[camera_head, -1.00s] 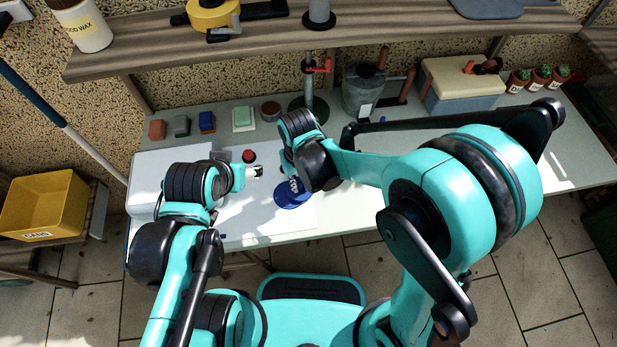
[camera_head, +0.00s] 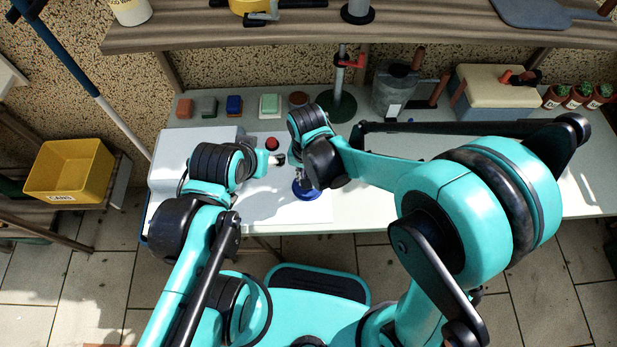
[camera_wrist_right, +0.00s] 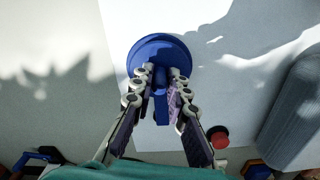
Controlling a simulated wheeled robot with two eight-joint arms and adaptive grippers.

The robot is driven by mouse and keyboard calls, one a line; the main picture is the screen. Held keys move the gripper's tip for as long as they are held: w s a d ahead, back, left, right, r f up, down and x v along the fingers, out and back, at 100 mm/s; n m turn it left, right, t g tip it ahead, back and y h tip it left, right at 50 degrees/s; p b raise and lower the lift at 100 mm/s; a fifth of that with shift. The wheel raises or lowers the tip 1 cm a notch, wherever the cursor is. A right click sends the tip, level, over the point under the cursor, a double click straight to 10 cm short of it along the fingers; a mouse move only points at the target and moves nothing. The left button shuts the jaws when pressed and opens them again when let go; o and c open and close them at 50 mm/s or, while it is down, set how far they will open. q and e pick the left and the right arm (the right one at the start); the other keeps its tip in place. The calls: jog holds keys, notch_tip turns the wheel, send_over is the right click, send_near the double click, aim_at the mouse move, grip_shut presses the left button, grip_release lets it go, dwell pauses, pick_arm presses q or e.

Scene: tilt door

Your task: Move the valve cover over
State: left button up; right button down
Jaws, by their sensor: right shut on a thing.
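The blue round valve cover (camera_wrist_right: 147,47) lies below my right gripper (camera_wrist_right: 161,80) in the right wrist view. My right gripper is shut on the cover's raised blue handle, whose sides are partly hidden by the fingers. In the head view the cover (camera_head: 306,191) shows near the front edge of the white sheet (camera_head: 262,205), partly hidden by my right wrist. My left gripper (camera_head: 279,159) is left of it, over the sheet and apart from the cover; its fingers are too small to judge.
A red button (camera_head: 272,144) stands behind my left gripper. A white box (camera_head: 172,160) is at the table's left. Small coloured blocks, a stand (camera_head: 340,100), a grey bucket (camera_head: 393,90) and a toolbox (camera_head: 487,95) line the back. The table's right is mostly clear.

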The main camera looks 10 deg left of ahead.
jog(key=c, duration=1.5)
grip_release()
jog(key=shift+a, duration=0.1)
jog(key=shift+r, duration=0.1)
notch_tip(320, 180, up, 12)
jog(key=shift+f, duration=0.1)
jog(key=s+d+t, duration=0.1)
jog(key=d+t, duration=0.1)
jog(key=d, duration=0.6)
jog(key=s+d+r+t, duration=0.1)
jog(key=d+t, duration=0.1)
jog(key=d, duration=0.7)
jog(key=s+d+r+t, duration=0.1)
jog(key=d+t, duration=0.2)
jog(key=d, duration=0.6)
jog(key=shift+s+r+n, duration=0.15)
jog(key=shift+r+n, duration=0.05)
jog(key=shift+n, duration=0.1)
